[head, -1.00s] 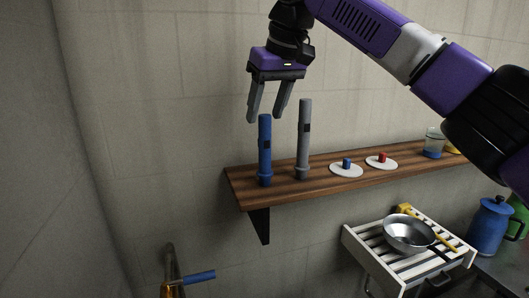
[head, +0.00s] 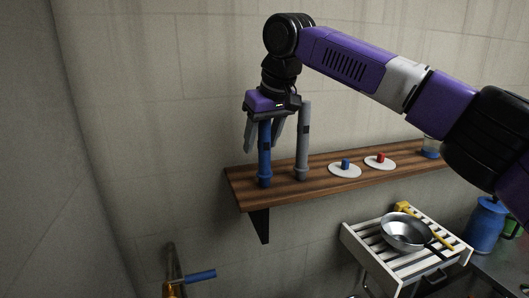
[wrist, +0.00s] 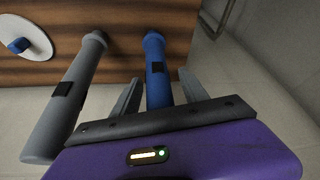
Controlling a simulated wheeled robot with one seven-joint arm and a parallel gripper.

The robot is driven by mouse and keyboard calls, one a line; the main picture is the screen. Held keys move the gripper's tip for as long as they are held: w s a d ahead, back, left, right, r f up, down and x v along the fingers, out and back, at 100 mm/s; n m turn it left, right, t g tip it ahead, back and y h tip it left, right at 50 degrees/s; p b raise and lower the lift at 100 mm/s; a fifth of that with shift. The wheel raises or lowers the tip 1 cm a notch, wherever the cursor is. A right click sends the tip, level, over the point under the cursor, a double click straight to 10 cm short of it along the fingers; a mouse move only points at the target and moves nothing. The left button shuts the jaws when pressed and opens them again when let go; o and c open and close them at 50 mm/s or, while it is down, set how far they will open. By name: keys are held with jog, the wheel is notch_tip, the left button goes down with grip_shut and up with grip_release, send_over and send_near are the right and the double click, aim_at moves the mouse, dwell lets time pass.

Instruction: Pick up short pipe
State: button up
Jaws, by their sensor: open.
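The short pipe is the blue one (head: 265,160), upright on the left end of the wooden shelf (head: 330,187). It also shows in the wrist view (wrist: 156,60). The taller grey pipe (head: 303,150) stands upright just to its right, and it shows at the left in the wrist view (wrist: 70,95). My gripper (head: 262,148) points down over the blue pipe, with its open fingers on either side of the pipe's upper part. In the wrist view the blue pipe runs between the two fingers (wrist: 158,80). The pipe's top is hidden behind the gripper body.
White discs with a blue knob (head: 345,165) and a red knob (head: 380,158) lie farther right on the shelf. Below are a slatted rack (head: 362,245) with a metal pan (head: 403,232), a blue jug (head: 485,226) and a blue-handled tap (head: 200,276).

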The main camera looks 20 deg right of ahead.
jog(key=shift+c, duration=0.4)
grip_shut()
notch_tip(320, 180, up, 20)
jog(key=p, duration=0.3)
